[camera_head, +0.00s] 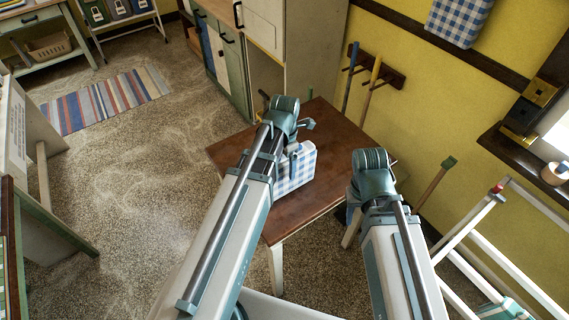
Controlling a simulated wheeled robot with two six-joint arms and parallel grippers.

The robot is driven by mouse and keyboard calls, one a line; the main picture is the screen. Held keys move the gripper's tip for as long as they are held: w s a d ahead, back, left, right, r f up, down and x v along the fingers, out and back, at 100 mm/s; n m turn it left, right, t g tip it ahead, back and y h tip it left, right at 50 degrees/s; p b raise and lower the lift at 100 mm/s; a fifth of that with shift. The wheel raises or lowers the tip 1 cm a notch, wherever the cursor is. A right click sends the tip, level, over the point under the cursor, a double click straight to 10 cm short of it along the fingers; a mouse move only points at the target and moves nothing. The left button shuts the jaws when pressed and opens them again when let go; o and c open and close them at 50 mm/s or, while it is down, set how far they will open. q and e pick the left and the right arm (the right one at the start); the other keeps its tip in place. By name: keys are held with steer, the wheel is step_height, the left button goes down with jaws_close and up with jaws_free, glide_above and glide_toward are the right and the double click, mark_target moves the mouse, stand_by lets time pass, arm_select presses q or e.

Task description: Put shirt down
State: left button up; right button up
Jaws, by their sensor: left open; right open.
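A blue-and-white checked cloth, which looks like the shirt (297,172), is on the brown wooden table (338,170), partly hidden behind my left arm. My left gripper (287,112) is over the table, just beyond the cloth in the picture. Its jaws are open, and I see nothing held in them. My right gripper (370,172) is near the table's right edge. It is open, and its fingertips are mostly hidden behind its wrist.
Another checked cloth (458,20) hangs on the yellow wall. A rack with long-handled tools (376,66) is behind the table. A pale cabinet (265,28) stands at the back. A white frame (470,228) is at right. Floor is open around the striped rug (105,100).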

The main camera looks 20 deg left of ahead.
arm_select(q)
step_height(320, 180, up, 12)
steer(key=p, duration=1.2)
steer(key=shift+r, duration=0.15)
steer(key=shift+s+d+m, duration=0.1)
steer(key=shift+d+m, duration=0.1)
steer(key=shift+m, duration=0.1)
steer(key=s+d+m, duration=0.5)
steer(key=d+m, duration=0.1)
steer(key=m, duration=0.9)
steer(key=s+d+m+y, duration=0.1)
steer(key=s+d+m, duration=0.5)
steer(key=m, duration=1)
steer(key=shift+s+d, duration=0.15)
step_height(320, 180, down, 12)
steer(key=b, duration=1.1)
steer(key=shift+m+b, duration=0.3)
steer(key=shift+r, duration=0.3)
steer(key=shift+c, duration=0.3)
